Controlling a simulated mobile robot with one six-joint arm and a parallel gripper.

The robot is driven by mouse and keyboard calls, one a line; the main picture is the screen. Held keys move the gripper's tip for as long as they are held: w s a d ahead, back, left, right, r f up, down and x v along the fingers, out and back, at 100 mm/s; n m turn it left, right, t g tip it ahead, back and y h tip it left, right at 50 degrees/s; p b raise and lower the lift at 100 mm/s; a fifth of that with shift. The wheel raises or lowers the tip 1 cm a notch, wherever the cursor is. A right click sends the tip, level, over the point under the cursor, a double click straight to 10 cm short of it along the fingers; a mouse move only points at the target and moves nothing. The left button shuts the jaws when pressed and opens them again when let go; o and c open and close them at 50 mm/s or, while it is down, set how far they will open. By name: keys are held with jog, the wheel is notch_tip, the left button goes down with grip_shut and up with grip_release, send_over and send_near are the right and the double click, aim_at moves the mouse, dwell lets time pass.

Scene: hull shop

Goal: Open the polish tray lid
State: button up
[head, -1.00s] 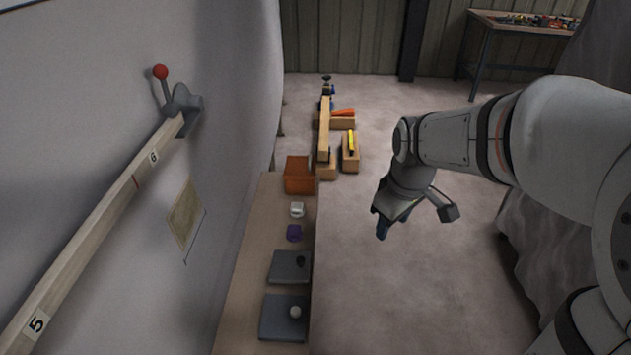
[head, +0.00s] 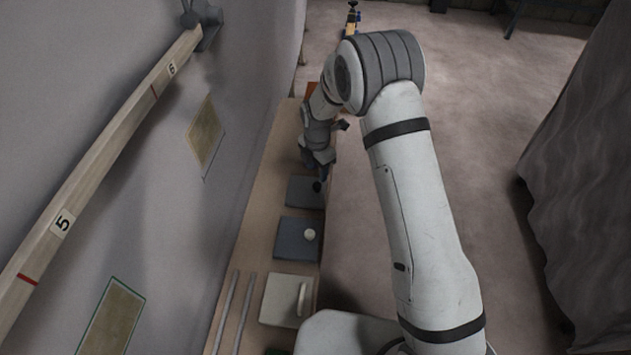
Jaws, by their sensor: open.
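Three flat lids lie in a row on the bench (head: 262,215) in the head view; I cannot tell by marking which is the polish tray's. The farthest is a grey lid (head: 300,194) with a dark knob (head: 317,187). Nearer is a blue-grey lid (head: 291,246) with a pale round knob (head: 310,235). Nearest is a cream lid (head: 278,308) with a bar handle (head: 302,298). All three look shut. My gripper (head: 320,172) is open, pointing down at the far edge of the grey lid, close to the dark knob. I cannot tell whether it touches.
The curved hull wall (head: 150,200) with a numbered wooden batten (head: 110,155) rises on the left. Two thin rods (head: 236,305) lie on the bench beside the cream lid. Part of an orange box (head: 313,90) shows behind my arm. The floor (head: 480,130) right of the bench is clear up to a dark curtain (head: 580,180).

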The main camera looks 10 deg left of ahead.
aim_at(317, 185)
notch_tip(317, 185, down, 7)
jog(key=shift+r, duration=0.15)
jog(key=shift+c, duration=0.6)
jog(key=shift+d, duration=0.1)
grip_shut()
